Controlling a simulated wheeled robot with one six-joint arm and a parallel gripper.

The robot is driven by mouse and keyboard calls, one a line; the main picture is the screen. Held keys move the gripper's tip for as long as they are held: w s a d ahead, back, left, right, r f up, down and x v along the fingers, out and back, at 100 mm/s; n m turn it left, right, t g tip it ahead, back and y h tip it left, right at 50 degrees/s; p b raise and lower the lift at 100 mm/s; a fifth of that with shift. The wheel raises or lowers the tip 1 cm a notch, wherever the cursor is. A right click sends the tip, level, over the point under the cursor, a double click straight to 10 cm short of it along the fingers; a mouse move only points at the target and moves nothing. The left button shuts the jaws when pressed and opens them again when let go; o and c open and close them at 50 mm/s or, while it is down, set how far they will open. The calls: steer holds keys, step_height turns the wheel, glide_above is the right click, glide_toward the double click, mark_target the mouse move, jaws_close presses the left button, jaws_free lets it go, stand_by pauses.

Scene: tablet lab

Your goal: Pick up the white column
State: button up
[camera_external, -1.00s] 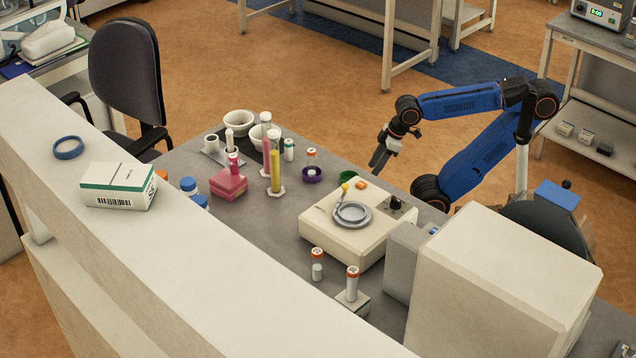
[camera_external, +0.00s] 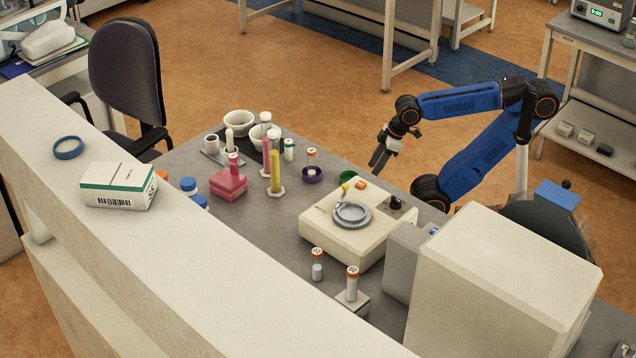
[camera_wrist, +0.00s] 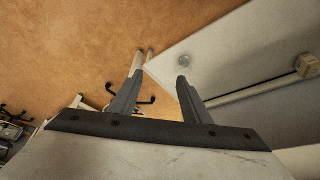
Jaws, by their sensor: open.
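A slim white column (camera_external: 229,142) stands upright at the far left of the grey bench in the external view, between a small white cup and a mortar. My gripper (camera_external: 378,164) hangs over the bench's right side, well to the right of the column and touching nothing. In the wrist view, my gripper (camera_wrist: 160,68) shows two separate fingers with nothing between them. I cannot see the column in the wrist view.
A pink column (camera_external: 267,152) and a yellow column (camera_external: 275,175) stand right of the white one. The pink block (camera_external: 229,184) is in front. White mortars (camera_external: 238,118) are behind. A balance (camera_external: 343,240) and large beige box (camera_external: 505,280) occupy the near right.

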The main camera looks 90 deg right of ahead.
step_height(320, 180, up, 38)
steer(key=f+n+g, duration=0.1)
steer(key=n+g, duration=0.4)
steer(key=n, duration=1.2)
glide_above(289, 140)
step_height(289, 140, down, 17)
steer(key=shift+r, duration=0.1)
jaws_close()
